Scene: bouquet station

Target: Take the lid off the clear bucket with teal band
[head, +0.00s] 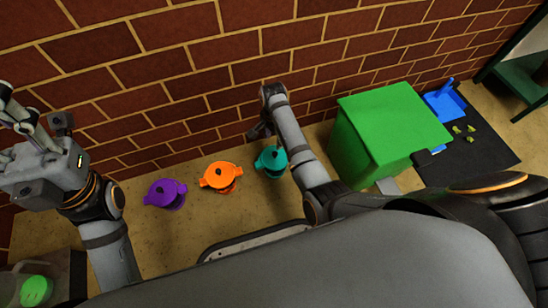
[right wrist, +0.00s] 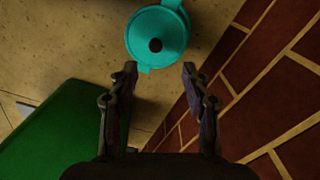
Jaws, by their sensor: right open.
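The bucket with the teal band (head: 271,163) stands on the floor by the brick wall, right of two similar ones. The bucket's wall is mostly hidden under the lid. My left gripper (head: 20,118) is raised at the far left, away from the buckets; its opening is unclear.
An orange-lidded bucket (head: 221,177) and a purple-lidded one (head: 166,194) stand to the left. A large green box (head: 390,132) stands close on the right. The brick wall (head: 180,80) runs behind. A blue item (head: 445,103) lies on a dark mat (head: 480,145).

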